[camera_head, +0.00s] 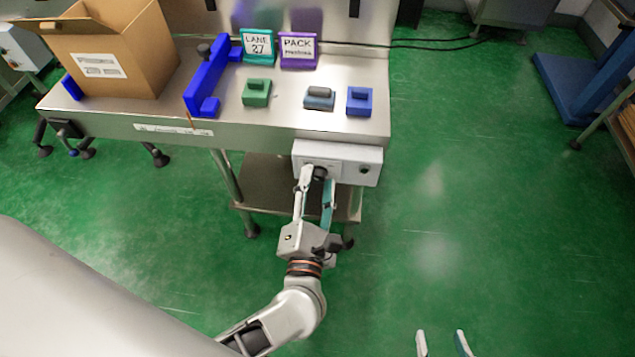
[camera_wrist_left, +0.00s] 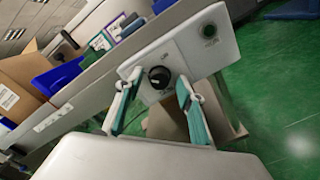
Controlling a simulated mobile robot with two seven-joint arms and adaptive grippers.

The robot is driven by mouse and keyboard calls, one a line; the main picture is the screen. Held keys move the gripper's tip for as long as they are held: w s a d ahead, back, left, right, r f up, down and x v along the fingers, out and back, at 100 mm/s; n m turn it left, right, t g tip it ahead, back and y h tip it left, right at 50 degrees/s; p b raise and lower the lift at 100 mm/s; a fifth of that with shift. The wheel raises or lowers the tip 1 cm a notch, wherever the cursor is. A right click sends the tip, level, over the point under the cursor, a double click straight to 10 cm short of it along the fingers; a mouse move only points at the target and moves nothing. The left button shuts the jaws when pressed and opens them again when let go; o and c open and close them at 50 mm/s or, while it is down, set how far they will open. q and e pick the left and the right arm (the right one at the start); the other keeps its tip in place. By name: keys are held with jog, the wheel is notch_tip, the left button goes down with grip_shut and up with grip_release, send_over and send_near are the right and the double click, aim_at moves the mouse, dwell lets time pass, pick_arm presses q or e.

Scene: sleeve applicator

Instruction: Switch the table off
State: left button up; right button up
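A pale grey control box (camera_head: 345,165) is fixed to the front edge of the steel table (camera_head: 345,75). A black round knob (camera_head: 320,171) is on its left part, and a small dark round control (camera_head: 363,170) is on its right part. My left gripper (camera_head: 317,176) is open at the box, with a finger on either side of the knob. The left wrist view shows the knob (camera_wrist_left: 159,77) between the fingertips, with a gap to each finger. The knob's exact setting is too small to read. My right gripper (camera_head: 443,338) is open and empty at the bottom edge, over the floor.
On the table stand a cardboard box (camera_head: 125,50), a blue bracket (camera_head: 207,80), a teal sign (camera_head: 257,45), a purple sign (camera_head: 298,50) and several small blocks. A lower shelf (camera_head: 275,185) lies beneath.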

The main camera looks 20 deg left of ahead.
pick_arm(q)
jog(key=v, duration=1.2)
jog(key=shift+r, duration=0.1)
dwell(0.4)
